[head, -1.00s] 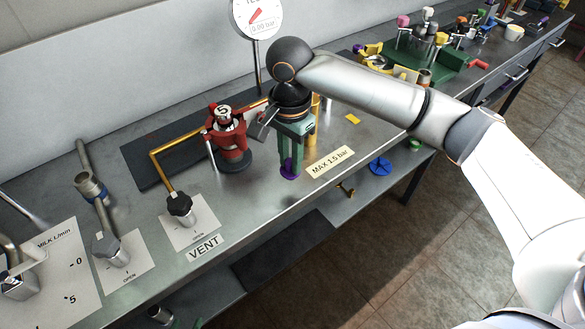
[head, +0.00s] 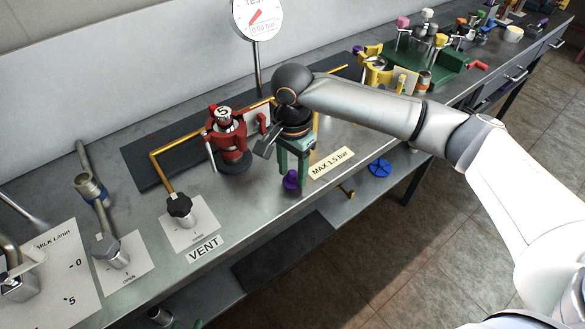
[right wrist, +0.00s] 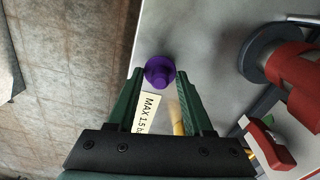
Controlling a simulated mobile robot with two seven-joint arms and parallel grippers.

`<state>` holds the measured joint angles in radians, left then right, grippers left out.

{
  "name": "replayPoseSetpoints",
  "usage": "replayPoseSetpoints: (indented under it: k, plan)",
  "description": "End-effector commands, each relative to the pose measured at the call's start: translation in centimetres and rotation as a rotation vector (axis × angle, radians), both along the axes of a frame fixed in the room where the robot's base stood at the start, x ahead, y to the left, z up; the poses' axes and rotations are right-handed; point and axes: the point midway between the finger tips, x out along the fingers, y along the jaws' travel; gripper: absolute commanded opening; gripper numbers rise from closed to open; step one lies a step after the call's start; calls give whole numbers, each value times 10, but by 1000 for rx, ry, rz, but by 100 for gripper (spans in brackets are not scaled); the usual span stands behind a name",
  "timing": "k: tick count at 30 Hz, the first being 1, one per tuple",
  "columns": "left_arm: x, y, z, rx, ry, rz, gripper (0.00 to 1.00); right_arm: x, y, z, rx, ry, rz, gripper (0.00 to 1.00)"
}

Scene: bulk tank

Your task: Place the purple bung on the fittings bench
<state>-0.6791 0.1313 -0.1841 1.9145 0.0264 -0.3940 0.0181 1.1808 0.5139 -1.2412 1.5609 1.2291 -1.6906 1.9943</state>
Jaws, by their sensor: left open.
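The purple bung (head: 291,180) stands on the steel bench (head: 262,205) near its front edge, left of the "MAX 1.5 bar" label. My right gripper (head: 295,172) is just over it, pointing down, with its green fingers spread. In the right wrist view the bung (right wrist: 160,73) shows between and just beyond the tips of the open right gripper (right wrist: 159,76), with a narrow gap at each side. Nothing is held. My left gripper is in neither view. No sign names the bench as the fittings bench.
A red fitting marked 5 (head: 228,140) stands close left of my gripper, with a yellow pipe (head: 160,165) near it. The VENT valve (head: 180,208) is further left. A green tray (head: 430,65) of parts stands far right. A blue piece (head: 379,168) lies on the lower shelf.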

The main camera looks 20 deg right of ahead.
Motion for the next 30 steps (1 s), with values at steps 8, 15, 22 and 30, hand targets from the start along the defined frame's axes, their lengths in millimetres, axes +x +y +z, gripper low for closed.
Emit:
replayPoseSetpoints:
  k: [8,15,22,30]
  plan:
    - [0,0,-1,0,0,0,50,0,0,1,1,-1,1,56]
    - [0,0,1,0,1,0,50,1,1,29,2,-3,1,56]
    - [0,0,5,0,0,0,50,1,1,80,1,-4,1,56]
    - [0,0,7,1,0,-1,50,1,1,118,1,-1,-1,56]
